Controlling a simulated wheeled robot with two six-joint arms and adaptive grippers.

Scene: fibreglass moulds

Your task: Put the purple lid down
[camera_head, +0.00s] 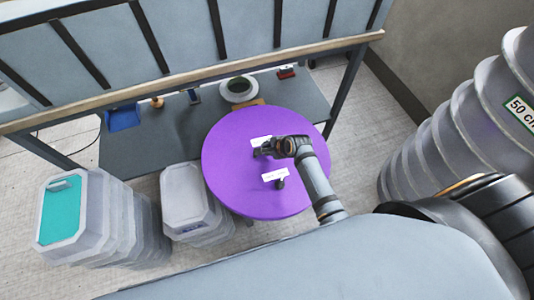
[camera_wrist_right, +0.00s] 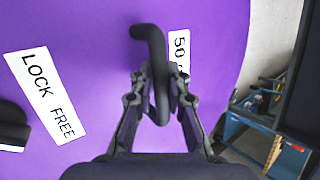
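The purple lid (camera_head: 228,172) is a large round disc in the middle of the head view, with two white labels and two black handles. My right gripper (camera_head: 262,151) is at the handle nearer the bench. In the right wrist view the lid (camera_wrist_right: 95,30) fills most of the picture, and my right gripper (camera_wrist_right: 159,80) has its fingers closed on both sides of the black handle (camera_wrist_right: 148,36). The second handle (camera_head: 280,184) is free. What lies under the lid is mostly hidden, and I cannot tell whether it rests on something. My left gripper is not in view.
A bench (camera_head: 190,72) with a dark lower shelf (camera_head: 150,148) stands behind the lid. Grey octagonal moulds stand at left, one stack with a teal top (camera_head: 62,212), another stack (camera_head: 186,195) beside the lid. A tall ribbed grey stack (camera_head: 470,110) stands at right. Floor (camera_head: 350,105) shows between.

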